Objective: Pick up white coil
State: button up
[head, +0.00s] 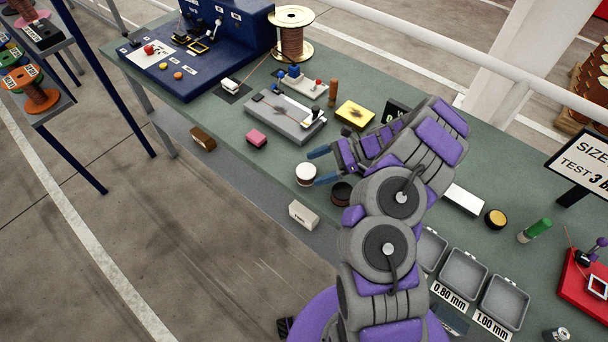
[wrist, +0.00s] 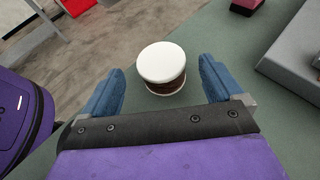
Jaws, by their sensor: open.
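The white coil (head: 306,174) is a short upright spool with a white top and a brown winding below. It stands on the green bench near its front edge. In the wrist view the white coil (wrist: 162,66) is ahead of my gripper, centred between the fingers and slightly beyond their tips. My gripper (head: 322,166) is open and empty, its two blue fingers apart on either side of the coil's near side. The wrist view shows both fingers of my gripper (wrist: 160,82) with a gap to the coil.
A dark round coil (head: 341,193) stands close right of the white coil. Labelled grey trays (head: 463,273) lie to the right. The bench's front edge is near.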

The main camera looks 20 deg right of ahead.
aim_at(310, 169)
jog(key=b+x, duration=0.1)
jog(key=x, duration=0.2)
jog(key=shift+w+a, duration=0.1)
jog(key=shift+a+f, duration=0.15)
jog(key=shift+a, duration=0.55)
jog(key=shift+c, duration=1.2)
jog(key=shift+d, duration=0.35)
jog(key=c, duration=0.6)
jog(key=shift+a, duration=0.25)
jog(key=c, duration=0.4)
